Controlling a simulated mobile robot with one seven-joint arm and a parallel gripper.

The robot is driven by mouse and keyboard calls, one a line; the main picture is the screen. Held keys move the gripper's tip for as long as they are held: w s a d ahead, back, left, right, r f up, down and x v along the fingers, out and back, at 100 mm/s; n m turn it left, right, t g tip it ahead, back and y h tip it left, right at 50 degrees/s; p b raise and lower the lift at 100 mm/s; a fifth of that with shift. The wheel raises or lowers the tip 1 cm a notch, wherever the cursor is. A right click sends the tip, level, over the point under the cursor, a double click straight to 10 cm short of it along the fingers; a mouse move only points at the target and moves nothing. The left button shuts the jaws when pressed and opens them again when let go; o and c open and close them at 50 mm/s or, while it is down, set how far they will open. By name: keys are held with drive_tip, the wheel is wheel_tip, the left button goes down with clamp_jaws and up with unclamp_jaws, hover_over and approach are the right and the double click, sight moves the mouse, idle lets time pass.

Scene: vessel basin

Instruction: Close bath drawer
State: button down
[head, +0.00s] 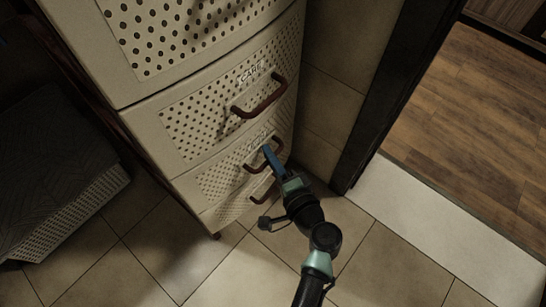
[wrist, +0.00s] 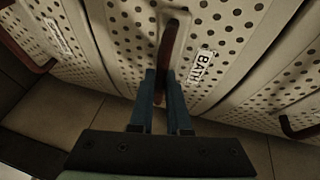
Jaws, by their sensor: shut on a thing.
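The bath drawer (head: 222,181) is a cream, perforated drawer front low in a tall drawer unit. In the wrist view the drawer front (wrist: 130,35) carries a white label (wrist: 201,67) reading BATH beside its brown vertical-looking handle (wrist: 170,42). My gripper (head: 268,150) is at this handle in the head view, its blue fingers pointing at the drawer front. In the wrist view my gripper (wrist: 168,76) has one finger on each side of the handle and is shut on it. The drawer front looks about level with its neighbours; I cannot tell if a small gap remains.
Above is a drawer (head: 190,120) labelled CARE with a brown handle (head: 259,97). Another handle (head: 263,187) is below. A low perforated box (head: 75,215) stands at left. Tiled floor (head: 235,270) is clear in front; a dark door frame (head: 385,110) is at right.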

drive_tip(key=c, duration=0.9)
unclamp_jaws()
drive_tip(key=shift+w+a+r, duration=0.1)
drive_tip(key=shift+a+r, duration=0.05)
drive_tip(key=shift+a, duration=0.05)
drive_tip(key=shift+s+d+r, duration=0.15)
drive_tip(key=shift+s+d, duration=0.05)
drive_tip(key=shift+s, duration=0.1)
drive_tip(key=shift+f+p+v, duration=0.15)
drive_tip(key=shift+p+v, duration=1.1)
drive_tip(key=shift+v, duration=1.8)
drive_tip(key=shift+f+p+v, duration=0.15)
drive_tip(key=shift+p+v, duration=1.1)
drive_tip(key=shift+v, duration=1.85)
